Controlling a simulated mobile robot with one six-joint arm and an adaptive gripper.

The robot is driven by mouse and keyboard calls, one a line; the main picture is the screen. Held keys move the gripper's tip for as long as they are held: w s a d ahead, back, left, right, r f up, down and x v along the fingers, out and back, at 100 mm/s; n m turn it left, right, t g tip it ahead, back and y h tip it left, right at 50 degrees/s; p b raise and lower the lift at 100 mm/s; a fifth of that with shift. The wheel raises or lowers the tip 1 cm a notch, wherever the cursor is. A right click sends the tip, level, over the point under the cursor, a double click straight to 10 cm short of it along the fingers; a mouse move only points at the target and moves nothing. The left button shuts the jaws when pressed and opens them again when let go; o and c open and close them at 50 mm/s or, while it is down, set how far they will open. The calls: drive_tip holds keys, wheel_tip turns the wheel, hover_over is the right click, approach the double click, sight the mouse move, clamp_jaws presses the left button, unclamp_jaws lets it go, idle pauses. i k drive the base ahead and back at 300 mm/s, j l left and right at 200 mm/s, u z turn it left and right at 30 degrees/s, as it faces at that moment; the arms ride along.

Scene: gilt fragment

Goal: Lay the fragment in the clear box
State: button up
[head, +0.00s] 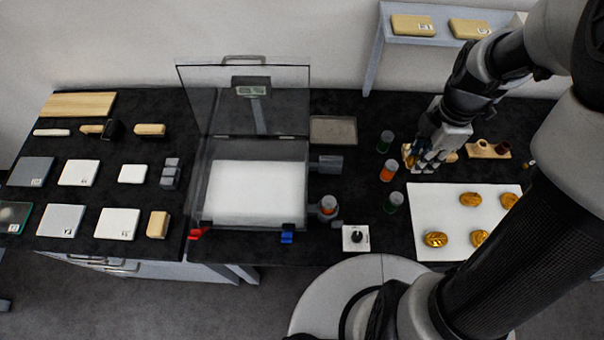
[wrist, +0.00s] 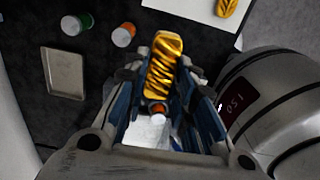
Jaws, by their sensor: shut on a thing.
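My gripper (head: 428,160) is shut on a gold, ridged fragment (wrist: 163,66). The wrist view shows it lengthwise between the blue-sided fingers (wrist: 160,88). In the head view my gripper is above the dark table, just behind the white sheet and right of the small jars; the held fragment is mostly hidden there. The clear box (head: 202,168) stands at the table's middle, well left of my gripper. Its clear lid (head: 290,100) stands raised at the back, and its white floor (head: 255,190) looks empty.
Several gold fragments lie on the white sheet (head: 425,215). Green and orange jars, including an orange one (head: 387,171), stand between my gripper and the box. A shallow metal tray (head: 333,131) lies behind. A clamp-like fitting (head: 328,165) sticks out from the box's right side.

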sight(255, 191)
drive_tip(key=j, duration=2)
